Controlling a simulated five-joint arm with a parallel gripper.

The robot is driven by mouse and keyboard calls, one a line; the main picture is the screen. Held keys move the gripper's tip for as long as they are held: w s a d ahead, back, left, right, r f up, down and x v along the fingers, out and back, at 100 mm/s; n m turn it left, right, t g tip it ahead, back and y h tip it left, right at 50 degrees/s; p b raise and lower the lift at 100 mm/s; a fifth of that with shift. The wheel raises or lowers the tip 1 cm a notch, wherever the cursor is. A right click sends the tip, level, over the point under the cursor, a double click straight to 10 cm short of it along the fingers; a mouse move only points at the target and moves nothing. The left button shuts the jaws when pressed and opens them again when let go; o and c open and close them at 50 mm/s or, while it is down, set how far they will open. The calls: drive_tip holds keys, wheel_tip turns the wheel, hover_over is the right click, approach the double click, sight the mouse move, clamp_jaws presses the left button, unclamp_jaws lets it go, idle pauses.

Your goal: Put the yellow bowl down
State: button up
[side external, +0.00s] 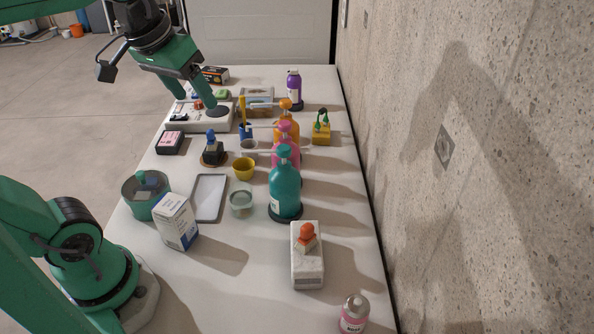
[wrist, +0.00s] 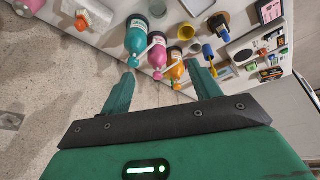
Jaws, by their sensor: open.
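The yellow bowl (side external: 243,169) stands upright on the white table near its middle, right of a grey tray and behind a glass jar. It appears empty, and it also shows in the wrist view (wrist: 186,33) beyond the pump bottles. My gripper (side external: 195,100) is above the far left part of the table, well apart from the bowl. Its two fingers are spread with nothing between them. In the wrist view my gripper (wrist: 161,68) also shows as open, with the bottles beyond its fingertips.
A row of pump bottles, teal (side external: 285,185), pink (side external: 285,147) and orange (side external: 287,122), stands right of the bowl. A concrete wall (side external: 480,170) borders the table's right side.

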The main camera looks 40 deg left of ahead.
drive_tip(key=w+a+n+g, duration=0.2)
drive_tip(key=w+a+n, duration=0.2)
drive_tip(key=w, duration=0.3)
drive_tip(key=n+g, duration=0.2)
drive_tip(key=n, duration=0.2)
hover_over(244, 165)
drive_tip(key=s+d, duration=0.1)
drive_tip(key=d, duration=0.1)
wheel_tip(244, 165, down, 2)
drive_tip(key=shift+n, duration=0.3)
drive_tip(key=f, duration=2.4)
drive_tip(key=shift+s+f, duration=0.15)
drive_tip(key=shift+s, duration=0.05)
drive_tip(key=shift+f, duration=0.1)
drive_tip(key=shift+f, duration=2.5)
drive_tip(key=shift+c, duration=0.4)
drive_tip(key=c, duration=0.7)
drive_tip(key=shift+o, duration=0.2)
drive_tip(key=shift+r, duration=0.15)
wheel_tip(244, 165, up, 28)
